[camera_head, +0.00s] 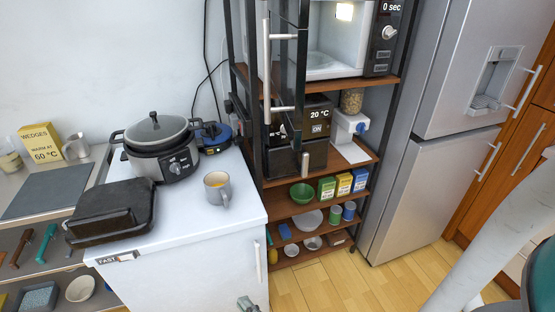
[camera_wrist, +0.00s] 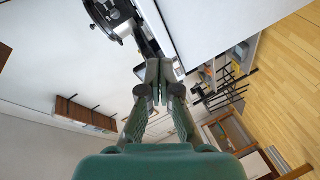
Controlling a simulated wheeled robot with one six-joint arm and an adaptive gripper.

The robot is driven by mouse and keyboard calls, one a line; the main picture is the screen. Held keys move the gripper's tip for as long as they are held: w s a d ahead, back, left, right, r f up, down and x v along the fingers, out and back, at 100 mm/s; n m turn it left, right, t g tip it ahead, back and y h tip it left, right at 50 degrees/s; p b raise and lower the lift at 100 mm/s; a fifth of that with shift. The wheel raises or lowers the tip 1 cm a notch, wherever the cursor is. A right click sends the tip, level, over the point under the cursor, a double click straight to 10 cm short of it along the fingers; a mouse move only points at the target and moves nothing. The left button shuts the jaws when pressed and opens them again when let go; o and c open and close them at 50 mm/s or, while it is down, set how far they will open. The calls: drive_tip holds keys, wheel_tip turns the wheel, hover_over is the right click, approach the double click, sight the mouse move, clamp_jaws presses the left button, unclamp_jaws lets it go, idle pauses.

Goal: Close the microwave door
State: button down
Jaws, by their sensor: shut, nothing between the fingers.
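The microwave (camera_head: 330,68) stands on the upper shelf of a rack in the head view. Its cavity is lit, and its panel reads 0 sec. The dark microwave door (camera_head: 290,55) stands open, swung out toward the camera on the left side, seen nearly edge-on. A pale vertical handle (camera_head: 266,45) is on it. My gripper (camera_wrist: 158,72) is shut and empty in the wrist view, its fingertips together. A small grey piece at the bottom edge of the head view looks like its fingertips, well below the door. I cannot make out the microwave in the wrist view.
A white counter (camera_head: 240,215) left of the rack holds a cooker (camera_head: 160,150), a mug (camera_head: 216,188) and a black grill (camera_head: 110,212). A dark oven (camera_head: 315,125) sits on the shelf below the microwave. A steel fridge (camera_head: 415,190) stands right. Wooden floor (camera_head: 330,285) is clear in front.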

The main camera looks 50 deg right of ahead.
drive_tip(key=w+d+r+h, duration=0.4)
drive_tip(key=w+r, duration=0.2)
drive_tip(key=w, duration=0.1)
drive_tip(key=m+g+h, duration=1)
drive_tip(key=g, duration=0.4)
approach(288, 126)
drive_tip(key=d, duration=0.6)
drive_tip(key=shift+w+r, duration=0.15)
drive_tip(key=shift+d+n, duration=0.15)
drive_tip(key=shift+n, duration=0.15)
